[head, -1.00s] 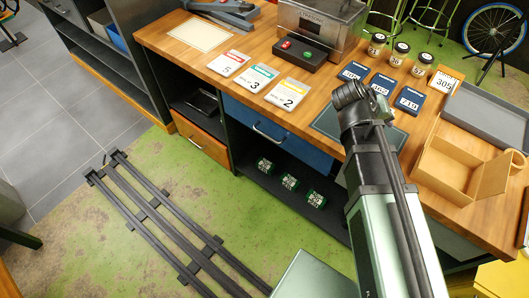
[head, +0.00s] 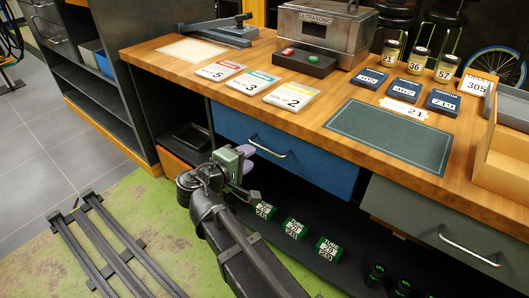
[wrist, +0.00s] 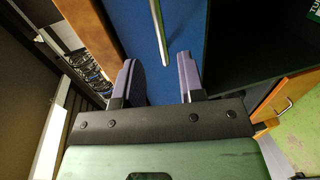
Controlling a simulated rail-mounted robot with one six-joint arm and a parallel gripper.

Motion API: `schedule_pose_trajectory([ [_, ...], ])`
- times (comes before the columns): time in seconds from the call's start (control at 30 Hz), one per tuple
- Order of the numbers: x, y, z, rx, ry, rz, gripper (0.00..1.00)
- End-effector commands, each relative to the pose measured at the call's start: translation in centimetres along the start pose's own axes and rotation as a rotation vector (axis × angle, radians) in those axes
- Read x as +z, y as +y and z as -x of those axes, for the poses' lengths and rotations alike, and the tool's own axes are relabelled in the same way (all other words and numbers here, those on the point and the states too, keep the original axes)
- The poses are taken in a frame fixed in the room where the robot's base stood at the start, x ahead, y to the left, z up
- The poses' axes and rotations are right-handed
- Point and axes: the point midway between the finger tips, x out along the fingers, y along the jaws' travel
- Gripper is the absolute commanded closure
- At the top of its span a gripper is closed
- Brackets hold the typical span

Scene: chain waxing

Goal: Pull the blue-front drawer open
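The blue-front drawer (head: 325,165) sits under the wooden worktop and looks shut. Its silver bar handle (head: 268,146) runs across the upper left of its front. In the wrist view the blue front (wrist: 185,22) fills the upper middle, and the handle (wrist: 158,30) lies ahead of the gap between my fingers. My gripper (head: 247,172) is just in front of the drawer's left part, with its purple fingers spread one above the other. In the wrist view my gripper (wrist: 160,75) is open and empty, apart from the handle as far as I can tell.
An orange-front drawer (head: 175,168) is to the left, and a grey drawer (head: 440,230) to the right. Green boxes (head: 295,228) stand on the dark shelf below the blue drawer. The worktop (head: 385,98) overhangs above. The floor in front is mostly clear beside a dark rail.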

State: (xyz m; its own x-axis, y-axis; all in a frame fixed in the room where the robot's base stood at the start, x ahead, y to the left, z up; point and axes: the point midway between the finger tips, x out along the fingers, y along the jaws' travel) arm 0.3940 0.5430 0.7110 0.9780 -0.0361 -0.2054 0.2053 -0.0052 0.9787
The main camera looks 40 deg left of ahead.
Motion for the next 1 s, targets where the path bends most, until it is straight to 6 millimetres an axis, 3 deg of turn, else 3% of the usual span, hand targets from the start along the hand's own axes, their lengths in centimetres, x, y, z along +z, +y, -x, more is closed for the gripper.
schedule_pose_trajectory([
  [0.1, 0.0, -0.3, -3.2, 0.000, -0.005, 0.000, 0.64],
  [0.3, 0.0, -0.2, -6.8, 0.000, -0.003, -0.001, 0.64],
  [0.63, 0.0, -0.1, -7.5, -0.001, -0.001, 0.000, 0.64],
  [0.87, 0.1, -0.1, -7.5, -0.001, -0.001, 0.000, 0.99],
  [1.0, 0.1, -0.1, -7.5, -0.001, -0.001, 0.000, 1.00],
])
